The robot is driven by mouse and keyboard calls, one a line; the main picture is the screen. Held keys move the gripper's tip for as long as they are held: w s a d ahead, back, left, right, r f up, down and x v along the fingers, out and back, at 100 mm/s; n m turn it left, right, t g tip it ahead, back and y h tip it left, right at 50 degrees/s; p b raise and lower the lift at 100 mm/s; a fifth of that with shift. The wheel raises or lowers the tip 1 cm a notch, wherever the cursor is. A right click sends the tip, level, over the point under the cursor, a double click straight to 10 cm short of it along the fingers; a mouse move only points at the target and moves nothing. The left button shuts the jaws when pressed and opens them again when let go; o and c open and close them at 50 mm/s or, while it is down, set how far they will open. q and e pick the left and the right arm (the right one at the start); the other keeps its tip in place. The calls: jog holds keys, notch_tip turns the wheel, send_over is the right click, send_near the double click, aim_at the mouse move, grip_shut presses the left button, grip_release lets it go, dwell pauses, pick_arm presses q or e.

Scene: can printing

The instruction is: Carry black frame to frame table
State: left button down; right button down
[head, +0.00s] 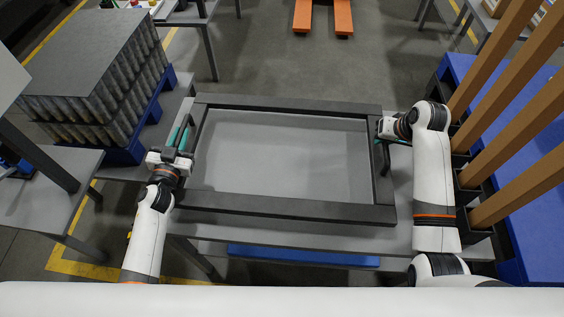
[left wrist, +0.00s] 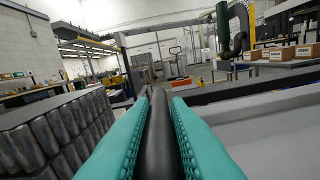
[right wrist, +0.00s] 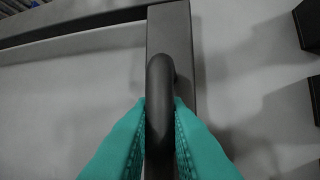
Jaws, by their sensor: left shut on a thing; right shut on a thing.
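The black frame (head: 290,207) is a large dark rectangle with an open middle. In the head view it is over a grey table (head: 290,155), whose top shows through the opening; I cannot tell whether it touches the table. My left gripper (head: 181,140) is shut on a dark handle at the frame's left side; the handle (left wrist: 160,135) runs between the teal fingers in the left wrist view. My right gripper (head: 383,140) is shut on the handle at the right side; that handle (right wrist: 160,100) shows between the teal fingers in the right wrist view.
A stack of cans (head: 110,90) on a blue pallet stands at the left. Slanted brown posts (head: 520,85) rise from dark holders at the right, beside a blue surface (head: 545,220). An orange forked thing (head: 323,17) is on the floor beyond. Open floor lies behind the table.

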aim_at(380, 150)
jog(key=shift+w+d, duration=0.1)
jog(key=shift+d, duration=0.05)
